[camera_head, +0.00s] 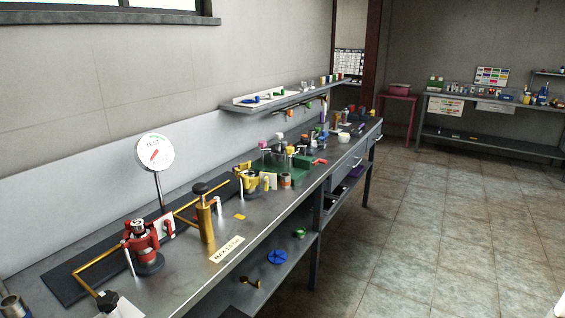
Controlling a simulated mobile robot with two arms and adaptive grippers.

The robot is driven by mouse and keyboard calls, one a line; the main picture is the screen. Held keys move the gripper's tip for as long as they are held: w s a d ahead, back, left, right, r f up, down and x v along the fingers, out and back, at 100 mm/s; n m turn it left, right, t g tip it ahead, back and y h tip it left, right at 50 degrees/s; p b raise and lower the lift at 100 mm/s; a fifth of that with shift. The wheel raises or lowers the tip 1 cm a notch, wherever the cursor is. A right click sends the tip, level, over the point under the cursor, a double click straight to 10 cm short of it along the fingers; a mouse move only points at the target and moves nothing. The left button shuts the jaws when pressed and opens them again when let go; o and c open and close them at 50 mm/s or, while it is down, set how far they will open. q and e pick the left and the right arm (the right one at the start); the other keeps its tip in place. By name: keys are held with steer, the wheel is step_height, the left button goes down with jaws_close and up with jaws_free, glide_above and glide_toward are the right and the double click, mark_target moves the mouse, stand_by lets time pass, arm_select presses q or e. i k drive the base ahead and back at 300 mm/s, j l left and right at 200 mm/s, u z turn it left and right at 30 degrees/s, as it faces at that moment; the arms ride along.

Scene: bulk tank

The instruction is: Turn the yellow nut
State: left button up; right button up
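A yellow fitting (248,183) stands on the long metal bench, left of the green tray. A white tag hangs at its right side. The yellow nut itself is too small to tell apart from the rest of this fitting. A brass cylinder (206,222) with a black knob stands in front of it, joined to brass pipe. A red fitting (145,243) stands nearer, at the left. Neither of my grippers shows in the head view.
The metal bench (185,270) runs away to the back right. A round gauge sign (155,152) stands behind the red fitting. A green tray (288,172) holds several small items. A lower shelf holds a blue handwheel (277,257). The tiled floor (420,240) is clear at right.

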mark_target(290, 150)
steer(key=i+z, duration=0.3)
steer(key=i, duration=0.2)
steer(key=i+j+z, duration=0.25)
steer(key=i, duration=0.2)
